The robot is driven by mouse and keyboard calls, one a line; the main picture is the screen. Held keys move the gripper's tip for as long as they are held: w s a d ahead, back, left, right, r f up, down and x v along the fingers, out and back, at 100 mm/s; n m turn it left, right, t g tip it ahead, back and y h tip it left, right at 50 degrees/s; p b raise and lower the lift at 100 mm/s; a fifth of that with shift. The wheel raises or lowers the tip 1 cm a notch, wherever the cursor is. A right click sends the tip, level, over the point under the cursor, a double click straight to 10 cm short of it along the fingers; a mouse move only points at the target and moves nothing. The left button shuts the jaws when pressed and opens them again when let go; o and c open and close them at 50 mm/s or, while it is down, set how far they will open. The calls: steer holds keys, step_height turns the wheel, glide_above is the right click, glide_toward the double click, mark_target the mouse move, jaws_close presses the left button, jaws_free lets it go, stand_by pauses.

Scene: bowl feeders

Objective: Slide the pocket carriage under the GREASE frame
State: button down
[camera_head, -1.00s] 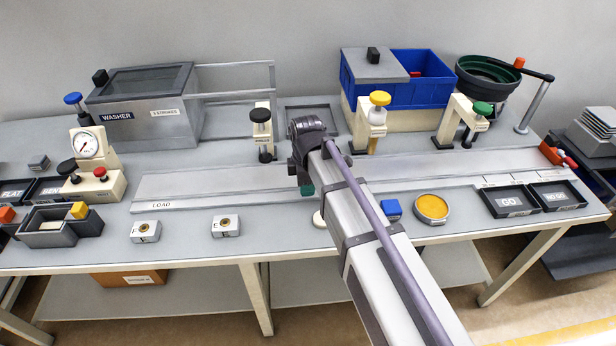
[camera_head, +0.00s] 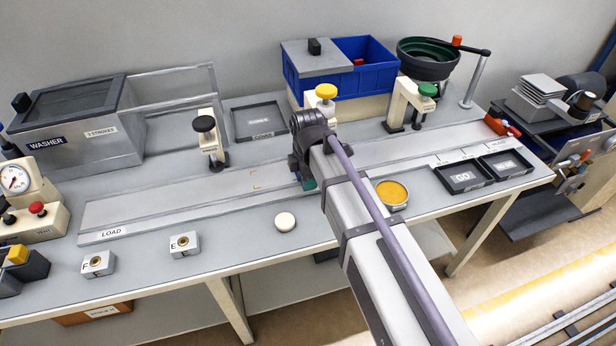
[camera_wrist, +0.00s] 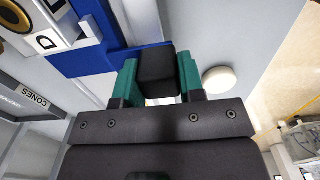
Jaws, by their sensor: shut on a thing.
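My gripper (camera_wrist: 157,88) is shut on a black square knob (camera_wrist: 157,70), with a teal finger on each side. A blue body (camera_wrist: 105,60), apparently the pocket carriage, lies beyond the knob in the wrist view. A white block marked D (camera_wrist: 55,38) is beside it at the upper left. In the head view my gripper (camera_head: 308,182) is over the long track (camera_head: 150,203), and my arm hides the carriage. Three cream frames stand along the track, with a black knob (camera_head: 204,124), a yellow knob (camera_head: 326,91) and a green knob (camera_head: 428,90). I cannot read which is labelled GREASE.
Blocks F (camera_head: 98,264) and E (camera_head: 185,244) and a white disc (camera_head: 285,222) lie in front of the track. A yellow-topped tin (camera_head: 393,192) is right of my arm. Dark trays (camera_head: 464,179) stand at the right, the washer (camera_head: 75,125) back left.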

steer(key=c, duration=0.7)
jaws_free()
step_height(320, 180, up, 11)
steer(key=p, duration=1)
steer(key=shift+f+p, duration=0.15)
steer(key=shift+p, duration=0.25)
